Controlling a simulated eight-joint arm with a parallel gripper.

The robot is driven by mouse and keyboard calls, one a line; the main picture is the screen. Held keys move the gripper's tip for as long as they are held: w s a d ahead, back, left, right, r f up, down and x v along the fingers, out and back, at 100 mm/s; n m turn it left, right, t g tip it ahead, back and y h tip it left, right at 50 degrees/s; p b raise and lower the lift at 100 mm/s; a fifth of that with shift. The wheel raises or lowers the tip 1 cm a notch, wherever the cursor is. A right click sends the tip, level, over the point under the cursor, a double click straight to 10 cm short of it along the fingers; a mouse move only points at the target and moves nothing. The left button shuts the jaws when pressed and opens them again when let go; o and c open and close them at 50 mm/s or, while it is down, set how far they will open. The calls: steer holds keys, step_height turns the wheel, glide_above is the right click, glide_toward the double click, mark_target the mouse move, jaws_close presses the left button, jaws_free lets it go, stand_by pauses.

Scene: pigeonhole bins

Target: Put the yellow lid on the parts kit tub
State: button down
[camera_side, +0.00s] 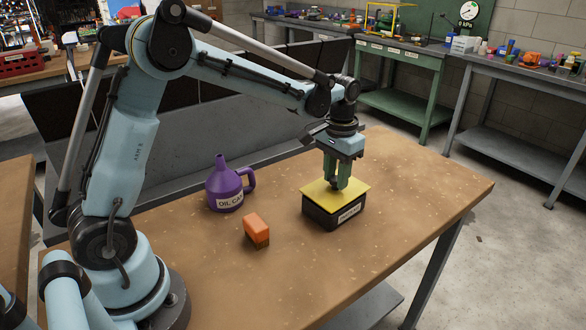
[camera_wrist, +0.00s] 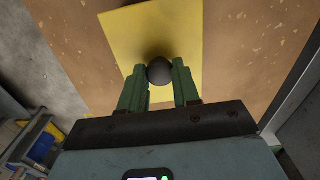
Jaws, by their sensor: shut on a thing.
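The black parts kit tub (camera_side: 335,213), with a white label on its front, stands on the right part of the wooden table. The yellow lid (camera_side: 357,187) is a flat square at the top of the tub. Whether it rests fully on the rim or hovers just above it, I cannot tell. My gripper (camera_side: 337,186) points down at the lid's middle, with green fingers. In the wrist view my gripper (camera_wrist: 160,84) is shut on the dark round knob (camera_wrist: 159,70) of the yellow lid (camera_wrist: 125,37). The lid hides the tub's opening.
A purple oil can (camera_side: 224,187) stands left of the tub. An orange block (camera_side: 256,230) with a dark lower part lies between them, nearer the front. The table (camera_side: 420,195) is clear right of the tub. Other benches stand behind.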

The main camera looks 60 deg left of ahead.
mark_target(336, 178)
steer(key=shift+f, duration=0.65)
steer(key=c, duration=1.1)
jaws_free()
steer(key=o, duration=0.5)
steer(key=shift+r, duration=4)
